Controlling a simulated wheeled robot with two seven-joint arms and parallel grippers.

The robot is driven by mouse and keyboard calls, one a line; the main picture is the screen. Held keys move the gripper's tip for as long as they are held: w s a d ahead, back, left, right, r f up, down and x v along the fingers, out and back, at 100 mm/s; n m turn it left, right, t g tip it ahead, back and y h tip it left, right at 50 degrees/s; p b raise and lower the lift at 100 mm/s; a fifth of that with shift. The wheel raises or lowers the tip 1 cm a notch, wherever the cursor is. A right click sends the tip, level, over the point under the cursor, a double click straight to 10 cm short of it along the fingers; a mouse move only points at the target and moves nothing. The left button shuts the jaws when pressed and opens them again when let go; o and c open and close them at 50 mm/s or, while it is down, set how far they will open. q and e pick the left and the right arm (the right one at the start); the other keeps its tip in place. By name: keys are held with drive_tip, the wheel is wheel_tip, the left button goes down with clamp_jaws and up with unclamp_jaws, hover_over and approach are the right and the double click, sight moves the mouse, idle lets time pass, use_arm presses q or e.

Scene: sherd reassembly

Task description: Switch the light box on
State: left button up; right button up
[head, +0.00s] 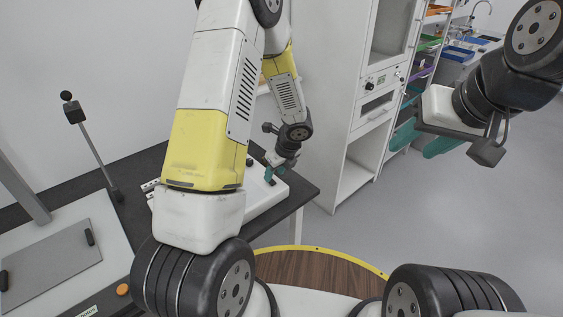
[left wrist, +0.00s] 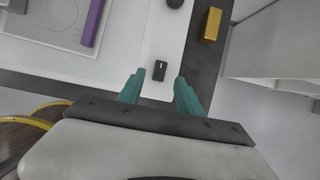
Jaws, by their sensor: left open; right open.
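The light box (head: 262,200) is a white slab on the dark table in the head view, partly hidden behind my left arm. Its white border (left wrist: 127,62) also shows in the left wrist view. A small black rocker switch (left wrist: 160,70) sits on that border, with a small pale mark on it. My left gripper (left wrist: 158,90) is open and empty, and the switch appears just beyond and between its teal fingertips. I cannot tell whether they touch the surface. In the head view my left gripper (head: 275,168) is over the box's far end. My right gripper (head: 423,141) is open and empty, over the floor.
A purple bar (left wrist: 93,22) lies on the box's grey panel. A yellow block (left wrist: 212,25) lies on the dark table edge, near a dark round object (left wrist: 174,3). A white cabinet (head: 345,110) stands beyond the table. The floor at right is clear.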

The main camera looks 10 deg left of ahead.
sight(273, 182)
use_arm(q)
drive_tip(key=shift+x, duration=1.75)
drive_tip(key=shift+c, duration=0.2)
clamp_jaws()
